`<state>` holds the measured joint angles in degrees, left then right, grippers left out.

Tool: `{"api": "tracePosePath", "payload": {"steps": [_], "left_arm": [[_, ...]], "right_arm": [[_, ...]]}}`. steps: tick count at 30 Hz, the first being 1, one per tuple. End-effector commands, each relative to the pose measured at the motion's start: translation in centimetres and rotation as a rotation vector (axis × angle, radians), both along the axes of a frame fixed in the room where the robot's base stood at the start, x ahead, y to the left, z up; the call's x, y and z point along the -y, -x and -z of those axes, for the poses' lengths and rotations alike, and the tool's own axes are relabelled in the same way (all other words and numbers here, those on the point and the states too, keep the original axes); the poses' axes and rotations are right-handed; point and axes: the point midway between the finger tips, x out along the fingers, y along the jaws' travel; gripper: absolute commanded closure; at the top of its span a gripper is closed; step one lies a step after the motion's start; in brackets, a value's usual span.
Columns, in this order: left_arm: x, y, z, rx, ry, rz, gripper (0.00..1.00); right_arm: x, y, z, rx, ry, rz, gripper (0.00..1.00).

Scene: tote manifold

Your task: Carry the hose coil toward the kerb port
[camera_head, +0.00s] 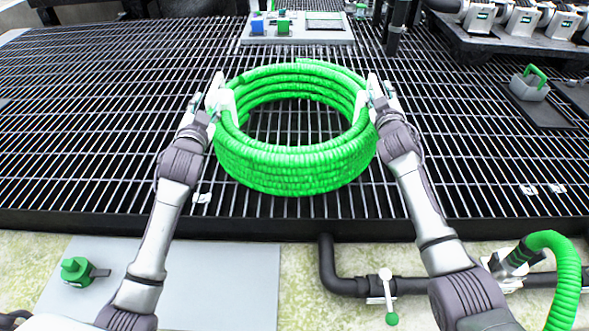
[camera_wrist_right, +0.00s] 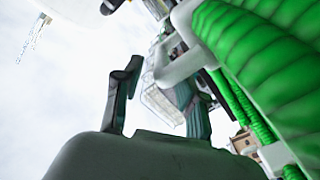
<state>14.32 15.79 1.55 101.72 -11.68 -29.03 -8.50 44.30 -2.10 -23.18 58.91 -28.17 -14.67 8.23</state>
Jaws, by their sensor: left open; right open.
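The green hose coil (camera_head: 297,173) sits over the black grating, its several loops stacked in a ring. White pieces that look like handles are on its left (camera_head: 221,103) and right sides. My left gripper (camera_head: 213,98) is open at the coil's left side. My right gripper (camera_head: 379,94) is open at the coil's right side. In the right wrist view, the right gripper's dark fingers (camera_wrist_right: 155,98) stand apart, with a white handle (camera_wrist_right: 180,58) and the green coil (camera_wrist_right: 262,65) close by. I cannot tell whether either gripper touches a handle. I cannot identify the kerb port for certain.
A dark pipe (camera_head: 345,284) with a green-knobbed valve (camera_head: 389,298) runs along the front. Another green hose (camera_head: 566,275) ends at a fitting at lower right. A grey panel (camera_head: 297,30) with blue and green blocks lies behind the coil. Grating (camera_head: 90,130) left of the coil is mostly clear.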

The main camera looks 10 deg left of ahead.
Motion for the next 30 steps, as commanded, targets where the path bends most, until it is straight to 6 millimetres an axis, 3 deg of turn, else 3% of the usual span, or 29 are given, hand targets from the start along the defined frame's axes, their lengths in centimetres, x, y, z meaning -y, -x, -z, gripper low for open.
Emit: {"api": "tracePosePath", "payload": {"steps": [9, 15, 30], "left_arm": [[0.0, 0.0, 0.0, 0.000, 0.000, 0.000, 0.59], [0.0, 0.0, 0.0, 0.000, 0.000, 0.000, 0.59], [0.0, 0.0, 0.0, 0.000, 0.000, 0.000, 0.59]], "right_arm": [[0.8, 5.0, 0.1, -0.002, -0.001, -0.005, 0.59], [1.3, 7.0, 0.1, -0.002, -0.001, -0.004, 0.59], [1.4, 7.5, 0.0, -0.002, -0.001, -0.002, 0.59]]}}
